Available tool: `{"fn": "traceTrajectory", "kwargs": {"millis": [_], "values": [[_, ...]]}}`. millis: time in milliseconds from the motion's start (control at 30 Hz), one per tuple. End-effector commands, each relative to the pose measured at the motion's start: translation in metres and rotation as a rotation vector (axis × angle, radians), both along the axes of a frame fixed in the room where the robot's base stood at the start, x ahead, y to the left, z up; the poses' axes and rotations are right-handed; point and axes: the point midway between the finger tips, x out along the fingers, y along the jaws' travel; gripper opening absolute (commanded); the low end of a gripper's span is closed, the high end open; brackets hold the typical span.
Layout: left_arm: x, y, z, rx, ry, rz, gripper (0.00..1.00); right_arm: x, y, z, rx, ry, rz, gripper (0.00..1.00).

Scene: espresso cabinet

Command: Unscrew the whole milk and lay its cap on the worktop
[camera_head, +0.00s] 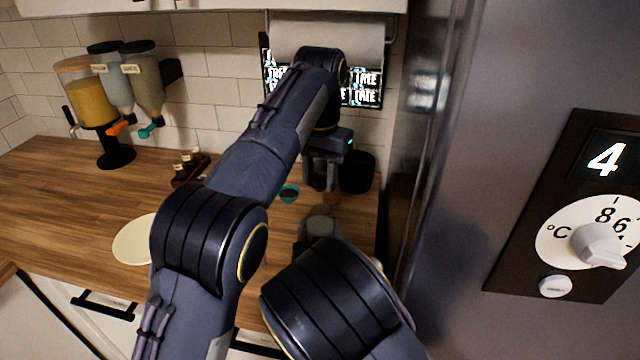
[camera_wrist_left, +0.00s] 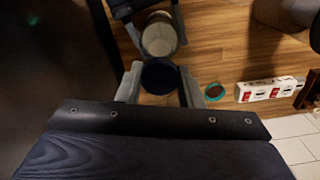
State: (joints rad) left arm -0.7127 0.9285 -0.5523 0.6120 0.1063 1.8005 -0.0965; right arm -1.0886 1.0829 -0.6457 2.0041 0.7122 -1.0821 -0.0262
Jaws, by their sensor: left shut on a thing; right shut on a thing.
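My left gripper (camera_head: 321,180) reaches down over the back of the worktop (camera_head: 60,190). In the left wrist view its fingers (camera_wrist_left: 160,90) are shut on a dark blue round thing, which looks like the cap (camera_wrist_left: 159,75). Beside it, on the robot's side, my right gripper (camera_head: 318,228) is shut on a pale-topped round container (camera_wrist_left: 159,38), which looks like the whole milk seen from above. I cannot tell whether cap and container touch. In the head view my arms hide most of both. No label is readable.
A teal cup (camera_head: 289,193) stands left of the left gripper, and a black canister (camera_head: 357,172) right of it. The fridge (camera_head: 470,150) closes off the right side. A plate (camera_head: 134,242), a small rack (camera_head: 188,168) and dispensers (camera_head: 115,100) are at left, with bare worktop between.

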Motion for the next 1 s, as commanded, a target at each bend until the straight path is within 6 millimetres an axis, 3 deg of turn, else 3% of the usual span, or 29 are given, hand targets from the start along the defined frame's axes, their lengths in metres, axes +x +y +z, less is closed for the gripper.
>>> {"fn": "traceTrajectory", "kwargs": {"millis": [167, 200, 367, 733, 1000], "values": [[0.0, 0.0, 0.0, 0.0, 0.001, 0.0, 0.06, 0.0, 0.0, 0.0, 0.0, 0.001, 0.0, 0.0], [0.0, 0.0, 0.0, 0.0, 0.001, 0.0, 0.06, 0.0, 0.0, 0.0, 0.0, 0.001, 0.0, 0.63], [0.0, 0.0, 0.0, 0.0, 0.001, 0.0, 0.06, 0.0, 0.0, 0.0, 0.0, 0.0, 0.0, 0.84], [0.0, 0.0, -0.002, 0.0, 0.001, 0.0, 0.06, -0.005, 0.001, -0.001, 0.001, 0.0, 0.001, 0.86], [0.0, 0.0, -0.016, 0.0, 0.0, 0.0, 0.06, -0.054, 0.002, -0.003, 0.002, 0.001, 0.005, 0.86]]}}
